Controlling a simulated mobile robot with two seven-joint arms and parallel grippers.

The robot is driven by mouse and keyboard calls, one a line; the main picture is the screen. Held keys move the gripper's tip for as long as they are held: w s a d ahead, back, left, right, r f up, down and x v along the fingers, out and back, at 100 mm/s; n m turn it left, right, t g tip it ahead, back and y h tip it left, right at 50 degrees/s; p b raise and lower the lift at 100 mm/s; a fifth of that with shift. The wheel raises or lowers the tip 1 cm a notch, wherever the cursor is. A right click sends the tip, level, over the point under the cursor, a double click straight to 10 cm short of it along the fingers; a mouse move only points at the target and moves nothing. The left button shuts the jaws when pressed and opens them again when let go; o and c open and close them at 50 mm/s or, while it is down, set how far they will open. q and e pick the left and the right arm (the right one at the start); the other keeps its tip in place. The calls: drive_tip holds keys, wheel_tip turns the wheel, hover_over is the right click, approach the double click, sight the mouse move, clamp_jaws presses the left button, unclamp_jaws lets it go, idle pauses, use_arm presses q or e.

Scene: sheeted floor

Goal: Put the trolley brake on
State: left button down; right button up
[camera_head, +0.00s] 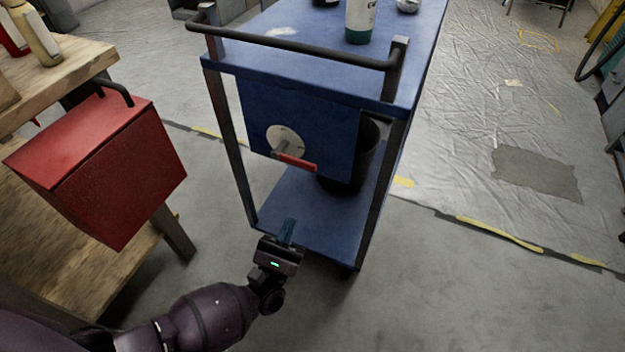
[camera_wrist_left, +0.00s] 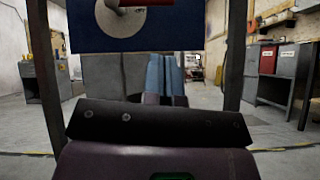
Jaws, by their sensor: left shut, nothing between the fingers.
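The blue trolley (camera_head: 310,72) stands in the middle of the head view, with a dark push bar along its near top edge. On its blue end panel is a round pale plate (camera_head: 285,141) with a red-handled brake lever (camera_head: 296,162). The lever points to the right and slightly down. In the left wrist view the pale plate (camera_wrist_left: 120,18) and the red handle (camera_wrist_left: 146,3) are cut by the top edge. My left gripper (camera_head: 287,232) is shut and empty, below the lever and apart from it, near the lower shelf's front edge. My right gripper is not in view.
A red box (camera_head: 120,170) with a dark handle is beside a wooden bench (camera_head: 75,62) at the left. A black bin (camera_head: 352,165) stands on the trolley's lower shelf. A green-and-white bottle (camera_head: 360,20) is on top.

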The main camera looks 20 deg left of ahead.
use_arm(q)
drive_tip(key=f+n, duration=0.1)
drive_tip(key=f+n+b, duration=0.1)
drive_tip(key=f, duration=0.1)
drive_tip(key=shift+w+a+f+n+t+y+b, duration=0.15)
drive_tip(key=shift+a+f+n+t+y+b, duration=0.15)
drive_tip(key=shift+f+n+y, duration=0.1)
drive_tip(key=shift+w+r, duration=0.1)
drive_tip(key=shift+r, duration=0.05)
drive_tip(key=s+r+p+x, duration=0.2)
drive_tip(key=x, duration=1)
drive_tip(key=shift+w+r, duration=0.2)
drive_tip(key=shift+r, duration=0.05)
drive_tip(key=shift+s, duration=0.1)
